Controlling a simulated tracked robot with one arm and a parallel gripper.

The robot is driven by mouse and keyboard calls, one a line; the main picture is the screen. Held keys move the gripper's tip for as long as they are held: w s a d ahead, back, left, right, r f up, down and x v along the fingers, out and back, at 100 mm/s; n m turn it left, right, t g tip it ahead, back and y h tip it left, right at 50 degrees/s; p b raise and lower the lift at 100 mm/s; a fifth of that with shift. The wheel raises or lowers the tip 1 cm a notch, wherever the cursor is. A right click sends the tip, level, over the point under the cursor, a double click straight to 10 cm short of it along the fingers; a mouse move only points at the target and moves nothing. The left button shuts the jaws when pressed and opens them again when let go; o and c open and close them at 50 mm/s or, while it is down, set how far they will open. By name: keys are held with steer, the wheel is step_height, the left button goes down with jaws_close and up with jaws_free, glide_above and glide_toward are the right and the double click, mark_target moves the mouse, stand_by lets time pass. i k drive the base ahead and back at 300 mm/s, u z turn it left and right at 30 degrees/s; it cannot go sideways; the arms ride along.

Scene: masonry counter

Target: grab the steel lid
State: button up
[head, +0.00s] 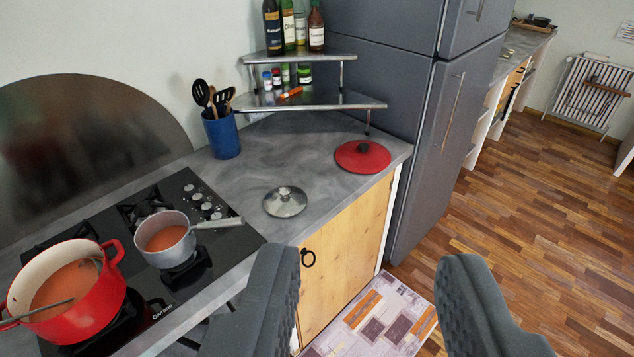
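The steel lid (285,202) is a small round silvery lid with a knob on top. It lies on the grey counter (285,160), just right of the black stove top. My gripper (368,275) is open and empty in the foreground, its two dark grey fingers wide apart. The lid is beyond the fingers, up and left of the gap between them, and nothing touches it. The whole lid is visible.
A steel saucepan (166,238) and a red pot (70,290) stand on the stove; the saucepan's handle points toward the lid. A red lid (362,156) lies to the right. A blue utensil holder (222,136), a corner shelf (310,100) and a grey fridge (410,130) stand behind.

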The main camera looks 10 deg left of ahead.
mark_target(284, 201)
steer(key=i, duration=1.4)
steer(key=u, duration=0.5)
